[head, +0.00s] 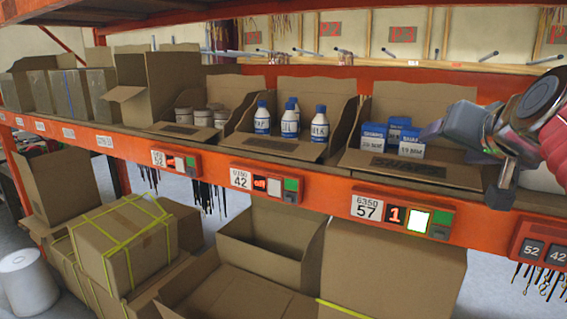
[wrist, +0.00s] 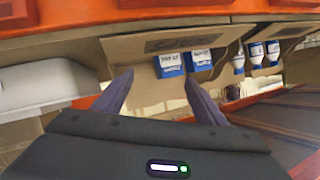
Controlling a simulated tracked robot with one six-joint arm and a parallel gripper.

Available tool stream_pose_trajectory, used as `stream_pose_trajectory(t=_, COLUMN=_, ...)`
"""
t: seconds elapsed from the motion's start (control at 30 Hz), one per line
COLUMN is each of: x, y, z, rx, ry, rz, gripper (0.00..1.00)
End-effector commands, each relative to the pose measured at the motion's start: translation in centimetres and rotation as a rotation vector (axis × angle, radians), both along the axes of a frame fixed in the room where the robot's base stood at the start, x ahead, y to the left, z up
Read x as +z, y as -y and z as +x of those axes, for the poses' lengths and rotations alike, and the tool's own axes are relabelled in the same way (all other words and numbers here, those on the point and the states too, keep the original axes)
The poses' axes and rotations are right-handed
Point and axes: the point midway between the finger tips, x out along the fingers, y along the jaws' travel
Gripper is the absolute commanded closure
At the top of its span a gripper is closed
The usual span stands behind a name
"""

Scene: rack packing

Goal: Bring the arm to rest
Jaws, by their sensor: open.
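My arm enters from the right in the head view, with my gripper (head: 436,131) in front of the right-hand open box. Its fingertips are hard to make out there. In the wrist view my gripper (wrist: 156,82) shows two dark fingers spread apart with nothing between them. Blue and white boxes (head: 374,135) stand in the open cardboard box (head: 420,170) just left of the gripper. The same blue boxes (wrist: 169,65) show beyond the fingertips in the wrist view.
An orange shelf beam (head: 290,179) with lit number displays runs below the open boxes. White bottles with blue caps (head: 262,117) and several jars (head: 202,117) stand further left. Large cartons (head: 125,250) fill the lower level. A white bin (wrist: 50,85) lies left in the wrist view.

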Motion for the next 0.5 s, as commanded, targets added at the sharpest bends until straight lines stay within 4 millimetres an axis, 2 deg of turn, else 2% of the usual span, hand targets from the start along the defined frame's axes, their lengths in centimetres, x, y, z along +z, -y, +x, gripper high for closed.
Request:
stream_pose_trajectory(t=0.03, x=-0.4, y=-1.8, z=0.0, rx=0.021, ry=0.010, rz=0.020, gripper=0.35)
stream_pose_trajectory(t=0.1, x=-0.9, y=-3.8, z=0.0, rx=0.039, ry=0.024, rz=0.050, gripper=0.35)
stream_pose_trajectory(t=0.37, x=-3.1, y=-10.7, z=-0.8, rx=0.110, ry=0.060, rz=0.160, gripper=0.35)
stream_pose_trajectory(t=0.47, x=-5.0, y=-13.4, z=-1.7, rx=0.147, ry=0.046, rz=0.188, gripper=0.35)
stream_pose_trajectory(t=0.5, x=-6.4, y=-14.5, z=-2.4, rx=0.166, ry=0.022, rz=0.188, gripper=0.35)
